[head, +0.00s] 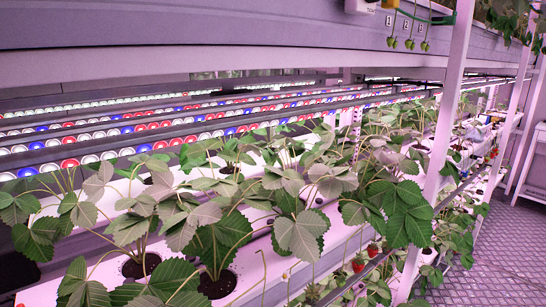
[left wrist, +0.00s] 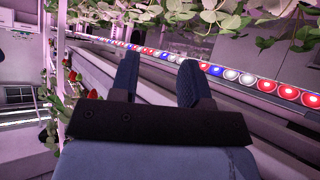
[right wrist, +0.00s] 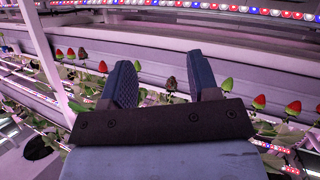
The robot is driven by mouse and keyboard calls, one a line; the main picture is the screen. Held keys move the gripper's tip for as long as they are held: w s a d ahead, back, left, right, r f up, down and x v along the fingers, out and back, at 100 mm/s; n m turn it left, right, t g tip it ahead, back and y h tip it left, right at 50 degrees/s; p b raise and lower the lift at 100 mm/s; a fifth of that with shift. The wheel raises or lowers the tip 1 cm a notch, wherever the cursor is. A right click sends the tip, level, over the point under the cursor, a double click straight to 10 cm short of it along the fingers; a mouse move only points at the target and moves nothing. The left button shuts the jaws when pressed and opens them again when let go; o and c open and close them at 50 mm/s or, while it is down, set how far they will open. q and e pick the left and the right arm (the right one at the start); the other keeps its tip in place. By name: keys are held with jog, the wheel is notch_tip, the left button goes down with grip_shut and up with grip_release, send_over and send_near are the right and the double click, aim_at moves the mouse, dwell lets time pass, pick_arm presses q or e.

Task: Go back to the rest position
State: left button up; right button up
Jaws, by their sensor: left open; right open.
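My left gripper (left wrist: 157,80) shows in the left wrist view with its two dark fingers apart and nothing between them. Strawberry leaves hang above it and an LED strip runs behind the fingers. My right gripper (right wrist: 162,82) shows in the right wrist view, also open and empty. Neither gripper is visible in the head view.
Strawberry plants (head: 300,225) fill the white growing trough (head: 110,270) in the head view. A pale rack post (head: 440,140) stands at the right, with a clear grated aisle floor (head: 500,250) beyond it. Red berries (head: 358,265) hang by the trough edge. LED rows (head: 150,128) run behind.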

jog(key=s+f+m+g+p, duration=0.1)
jog(key=s+f+m+g, duration=0.3)
jog(key=s, duration=0.5)
pick_arm(q)
notch_tip(320, 180, up, 14)
jog(key=p, duration=1.5)
jog(key=shift+s+a+f+m+t, duration=0.25)
jog(key=shift+s+a+m+t, duration=0.1)
jog(key=shift+a, duration=0.1)
pick_arm(e)
notch_tip(320, 180, up, 12)
jog(key=n+t, duration=0.1)
jog(key=shift+d+t, duration=0.25)
jog(key=shift+t, duration=0.15)
pick_arm(q)
jog(key=shift+d+r, duration=0.1)
jog(key=shift+r, duration=0.05)
pick_arm(e)
jog(key=shift+w, duration=0.15)
